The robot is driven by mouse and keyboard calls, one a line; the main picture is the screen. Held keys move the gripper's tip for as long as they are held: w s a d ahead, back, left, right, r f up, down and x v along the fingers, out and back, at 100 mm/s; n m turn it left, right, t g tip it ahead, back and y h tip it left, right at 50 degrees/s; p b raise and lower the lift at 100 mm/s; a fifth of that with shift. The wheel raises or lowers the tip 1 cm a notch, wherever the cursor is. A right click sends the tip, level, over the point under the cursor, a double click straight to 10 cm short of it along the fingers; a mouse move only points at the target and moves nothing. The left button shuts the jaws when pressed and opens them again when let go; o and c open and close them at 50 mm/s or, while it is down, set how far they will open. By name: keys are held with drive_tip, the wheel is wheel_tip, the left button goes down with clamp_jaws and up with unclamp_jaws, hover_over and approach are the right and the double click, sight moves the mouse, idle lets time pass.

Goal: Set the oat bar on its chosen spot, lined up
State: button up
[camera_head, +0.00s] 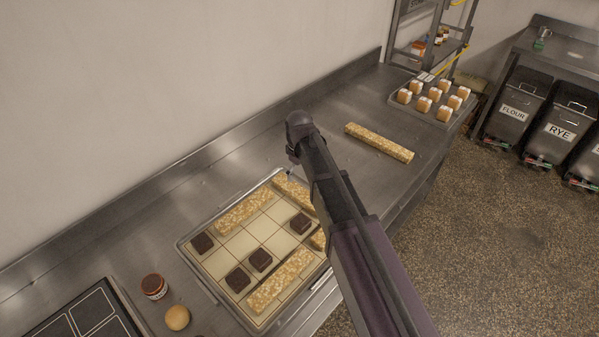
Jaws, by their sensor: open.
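A long pale oat bar (379,143) lies alone on the steel counter, to the right of my arm. A shallow tray (207,283) with a cream gridded surface holds other oat bars: one along the back (245,210), one near my gripper (291,188), one at the front (280,281), and a piece showing beside my arm (318,239). Several dark square cakes (260,260) also sit on the grid. My gripper (291,172) is open, just above the tray's back right part. My arm hides most of it and the tray's right side.
A tray of small topped buns (434,100) stands at the counter's far end, by a shelf rack (427,45). A jar (153,286), a round bun (177,317) and a dark panelled board (85,315) are at front left. Labelled bins (513,113) stand right, across the floor.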

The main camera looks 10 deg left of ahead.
drive_tip(key=shift+r+p, duration=0.8)
drive_tip(key=shift+r, duration=0.3)
drive_tip(key=s+d+m, duration=0.4)
drive_tip(key=d, duration=0.6)
drive_tip(key=s+d+m, duration=0.4)
drive_tip(key=d, duration=0.7)
drive_tip(key=s+d+m, duration=0.3)
drive_tip(key=s+d, duration=0.1)
drive_tip(key=d, duration=0.7)
drive_tip(key=shift+s+d+m, duration=0.2)
drive_tip(key=shift+s+m, duration=0.2)
